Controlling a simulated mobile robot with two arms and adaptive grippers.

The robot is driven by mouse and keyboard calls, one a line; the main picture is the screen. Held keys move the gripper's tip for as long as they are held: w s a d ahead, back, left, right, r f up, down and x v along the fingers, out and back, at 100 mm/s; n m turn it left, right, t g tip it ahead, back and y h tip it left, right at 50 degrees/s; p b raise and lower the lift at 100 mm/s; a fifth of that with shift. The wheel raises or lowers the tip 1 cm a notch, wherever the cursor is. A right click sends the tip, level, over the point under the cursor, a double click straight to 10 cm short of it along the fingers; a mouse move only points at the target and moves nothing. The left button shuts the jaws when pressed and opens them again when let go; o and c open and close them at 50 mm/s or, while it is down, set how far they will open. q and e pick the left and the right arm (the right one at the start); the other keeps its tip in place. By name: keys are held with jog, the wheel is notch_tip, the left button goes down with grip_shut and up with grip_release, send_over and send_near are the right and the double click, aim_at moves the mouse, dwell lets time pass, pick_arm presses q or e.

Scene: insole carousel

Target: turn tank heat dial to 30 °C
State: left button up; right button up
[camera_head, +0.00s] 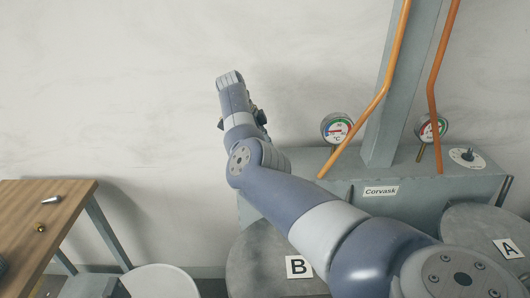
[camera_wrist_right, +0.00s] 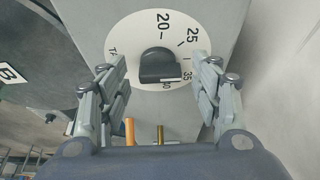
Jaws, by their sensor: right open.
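In the right wrist view a round white dial plate (camera_wrist_right: 125,32) carries a black knob (camera_wrist_right: 158,65). The scale reads 20 and 25 at the top and 35 and 40 lower down; the 30 is not visible, near my right finger. The knob's pointer direction is hard to tell. My right gripper (camera_wrist_right: 157,70) is open, with one finger on each side of the knob and no clear contact. In the head view my right arm reaches across the Corvask unit (camera_head: 410,190) and hides this dial. My left gripper is not in view.
In the head view another dial (camera_head: 467,156) sits on the unit's right end. Two round gauges (camera_head: 337,128) (camera_head: 431,127) and orange pipes (camera_head: 393,70) rise near the post. Tank lids marked B (camera_head: 255,265) and A (camera_head: 470,225) lie in front. A wooden table (camera_head: 35,215) stands left.

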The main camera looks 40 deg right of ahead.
jog(key=v, duration=0.7)
jog(key=shift+r, duration=0.25)
dwell(0.3)
